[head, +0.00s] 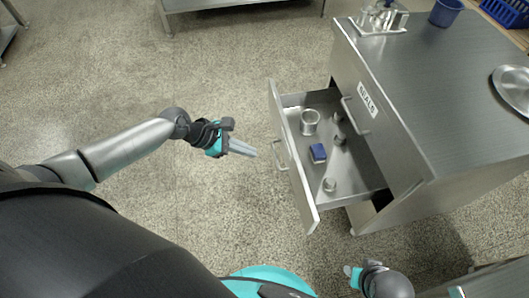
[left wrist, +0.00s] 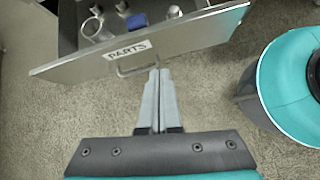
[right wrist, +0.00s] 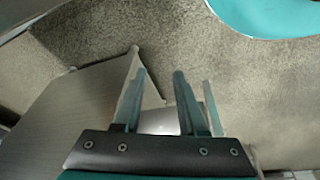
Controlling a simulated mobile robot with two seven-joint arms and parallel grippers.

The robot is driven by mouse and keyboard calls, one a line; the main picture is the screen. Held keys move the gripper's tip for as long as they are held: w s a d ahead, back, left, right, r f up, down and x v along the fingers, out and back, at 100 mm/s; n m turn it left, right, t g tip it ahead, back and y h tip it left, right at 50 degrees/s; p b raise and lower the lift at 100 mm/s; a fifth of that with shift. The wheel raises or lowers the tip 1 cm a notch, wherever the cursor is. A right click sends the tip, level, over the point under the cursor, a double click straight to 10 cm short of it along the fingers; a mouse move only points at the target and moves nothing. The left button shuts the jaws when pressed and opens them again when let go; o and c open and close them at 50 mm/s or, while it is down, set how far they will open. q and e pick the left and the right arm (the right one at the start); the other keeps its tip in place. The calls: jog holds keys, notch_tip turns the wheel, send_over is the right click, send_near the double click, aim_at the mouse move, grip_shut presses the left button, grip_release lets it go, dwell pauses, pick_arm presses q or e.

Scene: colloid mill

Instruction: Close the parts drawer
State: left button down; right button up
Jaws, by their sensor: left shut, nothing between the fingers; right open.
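The parts drawer (head: 296,165) is pulled out of the steel cabinet (head: 410,150). In the left wrist view its front (left wrist: 190,35) carries a PARTS label (left wrist: 130,51) and a bar handle. Inside lie a metal cup (head: 309,122), a blue block (head: 318,153) and several small metal parts. My left gripper (head: 252,152) is shut and empty. It points at the drawer front from outside, a short way from the handle (head: 279,155); contact cannot be told. My right gripper (right wrist: 170,95) is open and empty, low and near my body.
A SEALS drawer above (head: 368,99) looks shut. On the cabinet top are a rack of tools (head: 381,17), a blue cup (head: 446,12) and a metal lid (head: 513,88). Speckled floor left of the drawer is clear. A steel table (head: 230,4) stands at the back.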

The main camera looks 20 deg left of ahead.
pick_arm(q)
jog(key=n, duration=0.2)
jog(key=b, duration=0.5)
send_near(294, 161)
jog(key=shift+a+f, duration=0.95)
jog(key=shift+f, duration=0.65)
pick_arm(e)
jog(key=shift+w+a+r+t, duration=0.7)
jog(key=shift+w+r, duration=0.3)
jog(key=shift+r, duration=3.8)
pick_arm(q)
jog(key=shift+w+d+f+b, duration=0.3)
jog(key=shift+w+d+b, duration=0.15)
jog(key=shift+d, duration=0.35)
jog(key=shift+w+d+f+b, duration=0.3)
jog(key=shift+d+b, duration=0.25)
jog(key=shift+d, duration=0.25)
jog(key=shift+w+d+f+b, duration=0.25)
jog(key=shift+w+d+b, duration=0.25)
jog(key=shift+d, duration=0.35)
pick_arm(e)
jog(key=w+a+r+t+y, duration=0.1)
jog(key=w+a+t+y, duration=0.2)
jog(key=w+a+t, duration=0.1)
jog(key=shift+w+a+n+t, duration=0.3)
jog(key=shift+a+t, duration=0.2)
jog(key=shift+a, duration=0.5)
jog(key=shift+d, duration=0.1)
